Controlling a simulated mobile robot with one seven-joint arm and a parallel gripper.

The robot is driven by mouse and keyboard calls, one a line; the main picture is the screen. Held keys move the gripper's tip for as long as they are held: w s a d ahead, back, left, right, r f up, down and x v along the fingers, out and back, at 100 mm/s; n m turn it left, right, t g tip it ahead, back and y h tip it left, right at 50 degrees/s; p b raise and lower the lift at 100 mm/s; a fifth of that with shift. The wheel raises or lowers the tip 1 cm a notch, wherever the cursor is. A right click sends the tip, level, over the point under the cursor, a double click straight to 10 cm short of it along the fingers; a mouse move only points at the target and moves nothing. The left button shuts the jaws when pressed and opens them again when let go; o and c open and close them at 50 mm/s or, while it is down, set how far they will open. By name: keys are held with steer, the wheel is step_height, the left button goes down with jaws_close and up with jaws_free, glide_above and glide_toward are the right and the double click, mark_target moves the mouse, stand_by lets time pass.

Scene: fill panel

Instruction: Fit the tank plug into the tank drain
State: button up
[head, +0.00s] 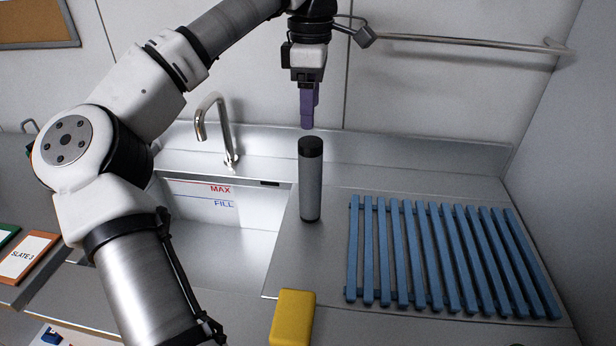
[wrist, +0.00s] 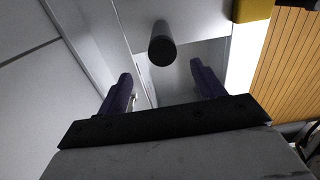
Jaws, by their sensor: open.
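A tall grey cylinder with a black cap (head: 311,185), which looks like the tank plug, stands upright on the steel counter just right of the tank. Its dark round top also shows in the wrist view (wrist: 162,46). My gripper (head: 308,122) hangs above the cylinder with its purple fingers pointing down, apart from it. In the wrist view my gripper (wrist: 160,80) is open, with nothing between its fingers. The steel tank (head: 240,245) has MAX and FILL lines on its back wall. My arm covers part of the tank, and I cannot see the drain.
A bent tap (head: 228,140) rises behind the tank. A blue slatted rack (head: 430,255) lies on the counter to the right. A yellow block (head: 292,318) is at the front edge. A steel rail (head: 460,43) runs along the back wall. A SLATE 3 card (head: 27,256) lies at left.

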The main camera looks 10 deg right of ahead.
mark_target(310, 157)
steer(key=f, duration=0.5)
steer(key=f+p, duration=0.1)
steer(key=f, duration=0.5)
steer(key=shift+s+a+f, duration=0.1)
steer(key=shift+s+f, duration=0.1)
steer(key=shift+f, duration=0.05)
jaws_close()
